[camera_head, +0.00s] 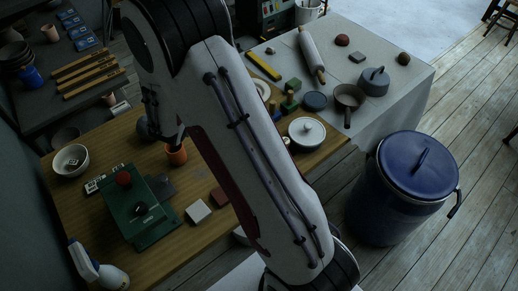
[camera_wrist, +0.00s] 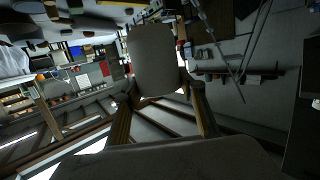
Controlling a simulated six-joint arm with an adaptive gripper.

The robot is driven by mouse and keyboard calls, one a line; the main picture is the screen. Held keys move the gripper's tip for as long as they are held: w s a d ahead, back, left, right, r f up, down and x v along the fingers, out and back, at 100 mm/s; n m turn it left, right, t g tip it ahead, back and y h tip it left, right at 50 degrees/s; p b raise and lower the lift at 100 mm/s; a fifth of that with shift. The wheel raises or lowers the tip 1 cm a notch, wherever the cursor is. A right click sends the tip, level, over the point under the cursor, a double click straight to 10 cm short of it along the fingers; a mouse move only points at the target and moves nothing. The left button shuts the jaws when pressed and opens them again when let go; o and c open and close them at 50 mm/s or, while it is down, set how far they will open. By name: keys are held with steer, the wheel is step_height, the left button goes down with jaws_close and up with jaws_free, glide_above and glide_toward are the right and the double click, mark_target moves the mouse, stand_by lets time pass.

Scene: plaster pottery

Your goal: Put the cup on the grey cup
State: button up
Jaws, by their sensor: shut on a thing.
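In the wrist view my gripper (camera_wrist: 160,92) has its two fingers on either side of a dull grey-brown cup (camera_wrist: 155,58), which fills the space between them. In the head view my arm crosses the middle and hides much of the table, and I cannot make out the fingertips. A terracotta orange cup (camera_head: 176,155) shows beside my dark wrist parts. I cannot tell whether it is the held cup or a separate one. I cannot pick out the grey cup with certainty; it may be hidden behind my arm.
The wooden table (camera_head: 85,215) bears a green machine (camera_head: 137,206), a white bowl (camera_head: 71,160), small tiles (camera_head: 198,211) and a lidded pot (camera_head: 307,132). A spray bottle (camera_head: 97,268) stands at the near left. A large blue bin (camera_head: 402,195) stands on the floor at right.

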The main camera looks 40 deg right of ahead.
steer(key=s+d+f+m+g+h, duration=0.1)
steer(key=s+m+g, duration=0.3)
steer(key=s, duration=0.6)
steer(key=s+d+f+m+g+h, duration=0.1)
steer(key=s+d+m+g+h, duration=0.1)
steer(key=s+m+g, duration=0.3)
steer(key=s+g, duration=0.3)
steer(key=s, duration=0.2)
steer(key=shift+s+h, duration=0.15)
steer(key=shift+h, duration=0.25)
steer(key=shift+d+f, duration=0.1)
steer(key=shift+f, duration=2.85)
steer(key=shift+f, duration=0.1)
steer(key=shift+f, duration=2)
steer(key=shift+f, duration=0.1)
